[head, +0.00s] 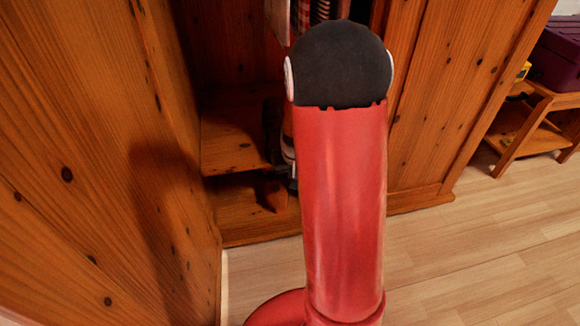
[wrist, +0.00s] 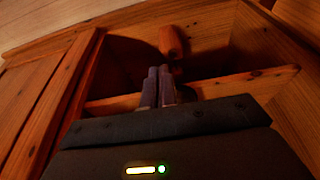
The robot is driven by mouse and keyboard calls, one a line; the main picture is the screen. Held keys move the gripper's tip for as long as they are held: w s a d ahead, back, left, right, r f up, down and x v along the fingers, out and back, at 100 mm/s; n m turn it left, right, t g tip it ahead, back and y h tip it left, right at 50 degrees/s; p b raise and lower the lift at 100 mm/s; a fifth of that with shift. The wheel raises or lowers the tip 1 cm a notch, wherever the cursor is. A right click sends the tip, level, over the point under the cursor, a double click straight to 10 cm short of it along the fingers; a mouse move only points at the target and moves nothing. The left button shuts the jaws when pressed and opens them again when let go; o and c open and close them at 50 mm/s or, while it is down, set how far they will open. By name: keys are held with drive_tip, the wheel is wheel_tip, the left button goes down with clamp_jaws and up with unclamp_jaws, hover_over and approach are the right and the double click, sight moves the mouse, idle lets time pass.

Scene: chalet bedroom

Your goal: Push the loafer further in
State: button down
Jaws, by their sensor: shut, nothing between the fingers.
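The brown loafer (head: 273,194) sits on the bottom board of the wooden wardrobe, beside my forearm in the head view. In the wrist view the loafer (wrist: 172,42) shows beyond my fingertips, with one rounded end visible. My gripper (wrist: 160,74) is shut and empty, its two fingers together and pointing toward the loafer. A gap seems to lie between them, but I cannot tell its depth. In the head view my arm hides most of the gripper and part of the loafer's surroundings.
A wardrobe shelf (head: 232,145) lies above the bottom board. A large wooden panel (head: 90,170) stands close on the left. Clothes (head: 312,12) hang above. A low wooden table (head: 530,120) with a purple box (head: 558,52) stands at right. The floor (head: 480,245) there is clear.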

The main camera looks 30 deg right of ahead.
drive_tip(key=shift+w+d+f, duration=0.25)
drive_tip(key=shift+w+f, duration=0.25)
drive_tip(key=shift+w, duration=0.3)
drive_tip(key=shift+w+d+f, duration=0.2)
drive_tip(key=shift+w+f, duration=0.35)
drive_tip(key=shift+w, duration=0.25)
drive_tip(key=shift+w+d+f, duration=0.25)
drive_tip(key=shift+w+f, duration=0.25)
drive_tip(key=shift+w, duration=0.3)
drive_tip(key=shift+w+d, duration=0.25)
drive_tip(key=shift+w, duration=0.5)
drive_tip(key=shift+w+d, duration=0.2)
drive_tip(key=shift+w, duration=0.5)
drive_tip(key=shift+s, duration=0.1)
